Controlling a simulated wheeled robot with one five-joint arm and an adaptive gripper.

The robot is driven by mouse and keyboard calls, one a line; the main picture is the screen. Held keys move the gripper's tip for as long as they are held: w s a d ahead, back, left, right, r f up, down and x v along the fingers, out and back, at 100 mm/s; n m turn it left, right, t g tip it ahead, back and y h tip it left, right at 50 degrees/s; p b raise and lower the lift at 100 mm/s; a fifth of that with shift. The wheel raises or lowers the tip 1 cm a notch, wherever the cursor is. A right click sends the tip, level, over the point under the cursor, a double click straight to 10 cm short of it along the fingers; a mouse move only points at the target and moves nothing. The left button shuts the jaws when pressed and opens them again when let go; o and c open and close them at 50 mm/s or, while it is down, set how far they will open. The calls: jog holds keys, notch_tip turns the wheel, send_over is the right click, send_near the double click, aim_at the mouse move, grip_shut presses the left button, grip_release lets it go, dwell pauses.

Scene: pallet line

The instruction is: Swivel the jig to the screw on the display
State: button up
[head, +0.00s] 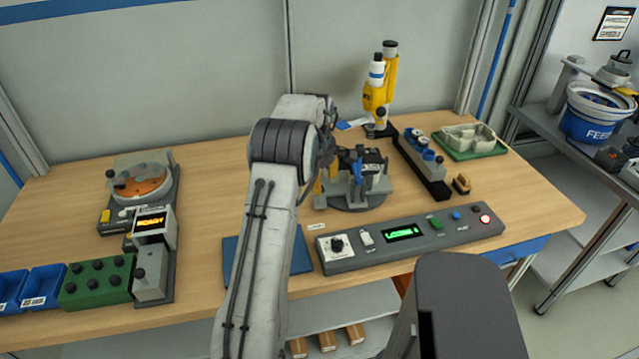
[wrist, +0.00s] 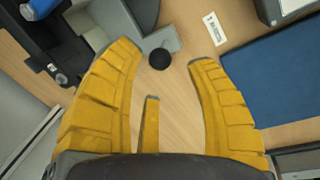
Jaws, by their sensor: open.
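The jig (head: 352,188) is a grey fixture on a round dark base at mid-table in the head view, with blue and dark parts on it. In the wrist view a grey part of it (wrist: 160,38) carries a round black knob (wrist: 159,60). My gripper (wrist: 165,55) is open, with its yellow fingertips on either side of the knob; whether either touches it cannot be told. The display (head: 404,233) on the grey console shows green text too small to read surely. My arm hides part of the jig's left side.
A blue mat (head: 268,252) lies left of the console (head: 350,262). A yellow-and-white tool (head: 378,90) stands behind the jig, with a dark rail block (head: 425,165) to the right. A left-hand station (head: 150,235) has an orange display. Bare wood lies left of my arm.

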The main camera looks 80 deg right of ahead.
jog(key=shift+w+d+f+p, duration=0.1)
jog(key=shift+d+f+p, duration=0.1)
jog(key=shift+f+p, duration=0.85)
jog(key=shift+d+f+p, duration=0.2)
jog(key=shift+f+p, duration=0.7)
jog(key=shift+f, duration=0.15)
jog(key=shift+c, duration=0.4)
grip_shut()
jog(key=shift+f, duration=0.1)
